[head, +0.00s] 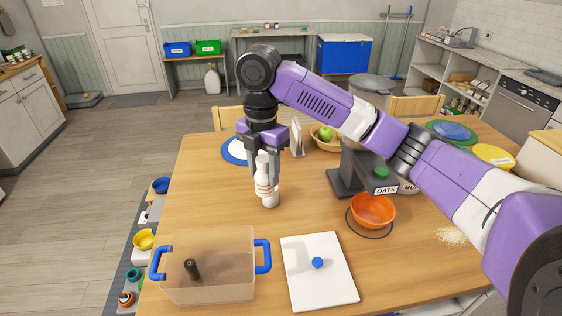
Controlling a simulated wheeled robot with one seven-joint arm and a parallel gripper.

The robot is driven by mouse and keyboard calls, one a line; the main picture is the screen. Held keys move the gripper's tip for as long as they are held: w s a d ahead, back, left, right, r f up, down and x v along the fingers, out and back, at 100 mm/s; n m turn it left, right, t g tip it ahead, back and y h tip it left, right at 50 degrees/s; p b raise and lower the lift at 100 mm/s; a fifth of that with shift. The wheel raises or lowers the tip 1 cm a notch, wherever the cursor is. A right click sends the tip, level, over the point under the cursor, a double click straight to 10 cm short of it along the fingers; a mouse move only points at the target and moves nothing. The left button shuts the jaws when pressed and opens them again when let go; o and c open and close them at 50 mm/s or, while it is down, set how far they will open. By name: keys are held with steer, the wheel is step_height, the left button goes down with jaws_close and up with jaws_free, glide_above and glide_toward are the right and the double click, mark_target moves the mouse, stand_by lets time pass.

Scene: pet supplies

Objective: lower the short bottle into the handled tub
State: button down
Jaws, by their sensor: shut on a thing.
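My gripper (264,178) points down over the middle of the table, its fingers shut on a white bottle (262,187) with faint tan bands. The bottle is upright. A white rounded part shows at its lower right; I cannot tell whether it is the same bottle or another behind it. Whether the base touches the table is also unclear. The handled tub (222,291) is clear, pale orange, with blue handles at both ends. It stands at the front left, nearer than the gripper and apart from it. A small dark bottle-like object (192,269) is inside it, towards the left.
A white board (329,287) with a blue ball-like knob (317,262) lies right of the tub. An orange bowl (373,209) and a dark scale-like stand (346,181) are to the right. A basket with green fruit (326,135) stands behind. Table between bottle and tub looks clear.

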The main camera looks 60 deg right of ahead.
steer(key=w+a+f, duration=0.2)
steer(key=a+f, duration=0.1)
steer(key=a, duration=0.5)
steer(key=w+a+f, duration=0.3)
steer(key=a, duration=0.5)
steer(key=shift+w+a, duration=0.3)
steer(key=shift+w, duration=0.05)
steer(key=shift+f, duration=0.1)
step_height(320, 180, down, 10)
steer(key=b, duration=0.6)
steer(key=shift+f, duration=0.15)
stand_by(1.2)
steer(key=shift+f+b, duration=1.5)
steer(key=shift+f, duration=0.55)
stand_by(1.5)
